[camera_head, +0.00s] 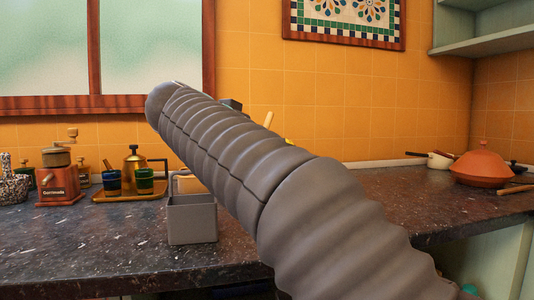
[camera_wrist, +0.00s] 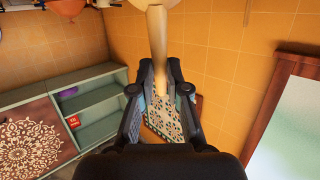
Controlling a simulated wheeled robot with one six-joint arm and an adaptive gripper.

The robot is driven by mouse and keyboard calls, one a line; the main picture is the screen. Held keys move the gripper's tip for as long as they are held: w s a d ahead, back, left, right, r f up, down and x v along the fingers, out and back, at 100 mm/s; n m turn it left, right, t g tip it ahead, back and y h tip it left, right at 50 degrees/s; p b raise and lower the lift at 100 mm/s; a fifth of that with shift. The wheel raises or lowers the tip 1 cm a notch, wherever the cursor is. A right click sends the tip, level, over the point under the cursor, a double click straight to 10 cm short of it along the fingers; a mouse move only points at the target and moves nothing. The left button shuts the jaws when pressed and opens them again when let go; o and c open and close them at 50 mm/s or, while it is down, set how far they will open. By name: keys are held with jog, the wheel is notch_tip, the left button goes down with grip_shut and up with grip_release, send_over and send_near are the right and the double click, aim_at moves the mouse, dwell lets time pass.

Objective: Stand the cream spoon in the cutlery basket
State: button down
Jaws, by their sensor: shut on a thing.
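The cream spoon (camera_wrist: 157,40) is held between the fingertips of my gripper (camera_wrist: 160,80) in the wrist view. Its pale wide end is cut off by the top edge of that view. My gripper is mostly hidden behind my arm there. A grey square container, which looks like the cutlery basket (camera_head: 192,220), stands on the dark counter left of my arm.
On the dark counter (camera_head: 90,245), a coffee grinder (camera_head: 58,180) and a tray with cups and a pot (camera_head: 130,190) stand left of the basket. A lidded orange pot (camera_head: 482,166) and a white pan (camera_head: 440,160) are far right. The counter's middle right is clear.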

jog(key=s+a+r+t+h, duration=0.2)
jog(key=s+a+r+t, duration=0.1)
jog(key=a+r, duration=0.35)
jog(key=s+a+r+t+h, duration=0.1)
jog(key=s+a+r+t, duration=0.2)
jog(key=a+r, duration=0.4)
notch_tip(320, 180, down, 17)
jog(key=b, duration=1.4)
jog(key=shift+a, duration=0.4)
jog(key=c, duration=1.1)
grip_release()
jog(key=shift+v, duration=3.8)
